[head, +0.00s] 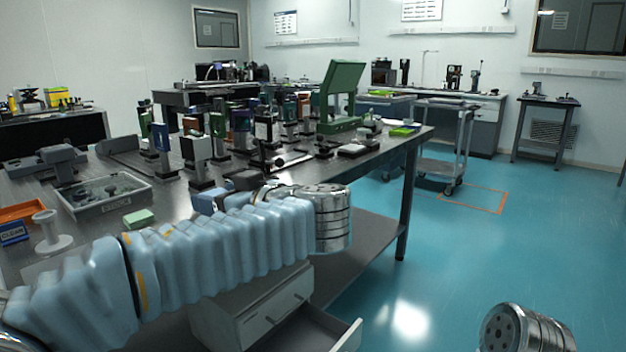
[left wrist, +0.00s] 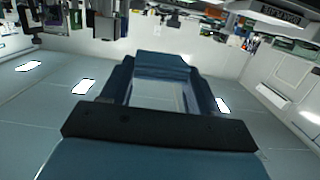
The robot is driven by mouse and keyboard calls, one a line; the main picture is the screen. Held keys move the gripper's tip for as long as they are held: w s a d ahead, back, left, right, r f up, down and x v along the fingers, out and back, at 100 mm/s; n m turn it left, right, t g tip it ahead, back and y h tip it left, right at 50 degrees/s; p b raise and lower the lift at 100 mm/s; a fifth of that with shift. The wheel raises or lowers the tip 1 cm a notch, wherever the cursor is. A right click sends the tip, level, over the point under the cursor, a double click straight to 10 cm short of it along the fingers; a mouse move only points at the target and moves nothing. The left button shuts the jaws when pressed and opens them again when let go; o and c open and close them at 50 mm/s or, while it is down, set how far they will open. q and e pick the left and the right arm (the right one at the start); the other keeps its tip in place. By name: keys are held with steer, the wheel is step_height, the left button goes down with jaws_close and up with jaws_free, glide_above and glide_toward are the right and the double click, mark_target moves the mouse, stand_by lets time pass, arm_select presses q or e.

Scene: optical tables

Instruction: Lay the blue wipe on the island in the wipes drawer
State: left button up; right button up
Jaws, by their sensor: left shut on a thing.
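My left gripper (head: 228,190) is partly hidden behind my sleeved left arm, over the near edge of the island table (head: 300,172). In the left wrist view its dark fingers (left wrist: 165,82) are closed on a blue piece (left wrist: 160,64), which I take for the blue wipe. Light blue also shows beside the gripper in the head view, mostly covered by the arm. A grey drawer cabinet (head: 252,312) stands below the table, with an open drawer (head: 347,336) at the bottom of the picture. The drawer's inside is mostly cut off. My right gripper is out of the picture.
The blue floor (head: 470,240) at right is clear.

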arm_select(q)
steer(key=a+f+m+t+h, duration=0.1)
steer(key=a+f+m+h, duration=0.1)
steer(key=f, duration=0.9)
steer(key=a+f+m+t+h, duration=0.1)
steer(key=f+m+t+h, duration=0.1)
steer(key=f, duration=1)
steer(key=a+f+m+t+h, duration=0.2)
steer(key=f+m+h, duration=0.1)
steer(key=f, duration=0.9)
steer(key=shift+s+a+h, duration=0.25)
steer(key=shift+a+h, duration=0.05)
steer(key=shift+h, duration=0.2)
steer(key=shift+r, duration=0.2)
steer(key=shift+r, duration=0.1)
steer(key=shift+w+d, duration=0.1)
steer(key=shift+d, duration=0.05)
